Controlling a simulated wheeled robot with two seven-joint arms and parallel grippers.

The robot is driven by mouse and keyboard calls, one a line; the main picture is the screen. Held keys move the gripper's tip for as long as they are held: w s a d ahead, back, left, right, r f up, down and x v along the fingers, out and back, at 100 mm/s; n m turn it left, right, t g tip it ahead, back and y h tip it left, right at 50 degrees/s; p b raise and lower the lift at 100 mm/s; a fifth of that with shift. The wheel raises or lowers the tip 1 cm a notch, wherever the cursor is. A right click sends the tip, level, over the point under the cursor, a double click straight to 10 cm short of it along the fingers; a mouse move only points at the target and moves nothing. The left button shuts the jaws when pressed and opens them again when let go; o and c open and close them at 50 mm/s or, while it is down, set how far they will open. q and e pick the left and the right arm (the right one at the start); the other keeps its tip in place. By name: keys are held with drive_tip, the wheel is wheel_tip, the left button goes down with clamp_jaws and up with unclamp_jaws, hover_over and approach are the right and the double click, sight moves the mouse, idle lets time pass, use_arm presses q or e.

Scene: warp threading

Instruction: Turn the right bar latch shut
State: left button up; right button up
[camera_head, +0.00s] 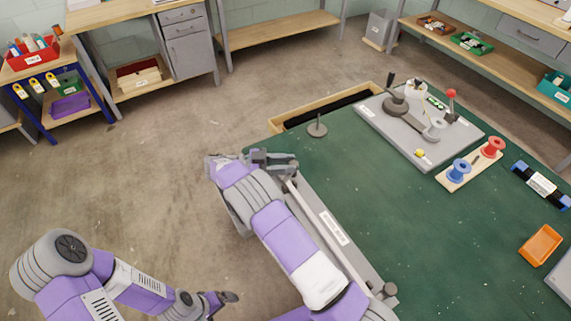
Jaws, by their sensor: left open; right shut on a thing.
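A long grey bar (322,217) with a white label lies along the left edge of the green table. My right arm reaches over it, and my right gripper (285,163) is at the bar's far end. It is shut on a small grey part there, which appears to be the bar latch; the fingers largely hide it, so its angle cannot be told. A grey knob (390,289) sits at the bar's near end. My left gripper (226,298) is open and empty, low at the bottom left, off the table and apart from the bar.
The green table top (400,222) is mostly clear. It carries a grey fixture board (395,133) with levers, a spool stand (472,166), an orange tray (540,245) and a small grey post (317,126). The floor left of the table is free.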

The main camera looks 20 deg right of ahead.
drive_tip(key=o, duration=1.1)
drive_tip(key=shift+c, duration=0.2)
drive_tip(key=p+v, duration=0.1)
drive_tip(key=v, duration=0.4)
drive_tip(key=shift+a, duration=0.2)
drive_tip(key=shift+w+a+f, duration=0.1)
drive_tip(key=shift+w+a, duration=0.05)
drive_tip(key=shift+a, duration=0.15)
drive_tip(key=shift+b+v, duration=0.4)
drive_tip(key=shift+v, duration=0.35)
